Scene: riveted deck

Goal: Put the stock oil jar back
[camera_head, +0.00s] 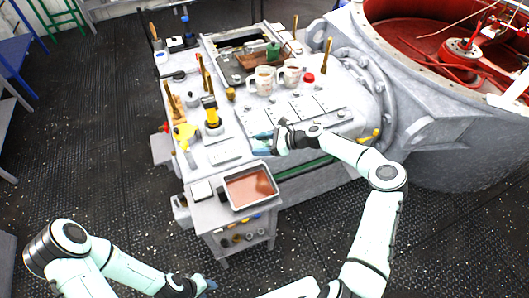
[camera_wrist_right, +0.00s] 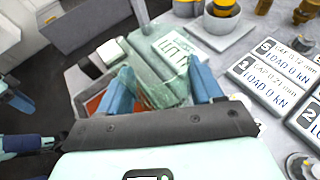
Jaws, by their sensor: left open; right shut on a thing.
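My right gripper (camera_head: 264,143) is over the front part of the grey bench, near the back edge of the tray. In the right wrist view its blue fingers (camera_wrist_right: 168,92) are shut on a clear greenish glass thing, which looks like the stock oil jar (camera_wrist_right: 153,88). In the head view the jar is too small and covered to make out. A white lettered plate (camera_wrist_right: 181,48) shows just beyond it; the same plate seems to lie on the bench (camera_head: 223,152). My left gripper (camera_head: 207,286) is open and low at the bottom edge, well away from the bench.
A tray with reddish-brown contents (camera_head: 229,181) stands on the small front stand. A yellow bottle (camera_head: 210,109) stands in a holder on the bench. Two pale mugs (camera_head: 263,79) (camera_head: 288,73) and a red-capped thing (camera_head: 309,78) stand further back. Numbered load plates (camera_wrist_right: 268,85) lie to the right.

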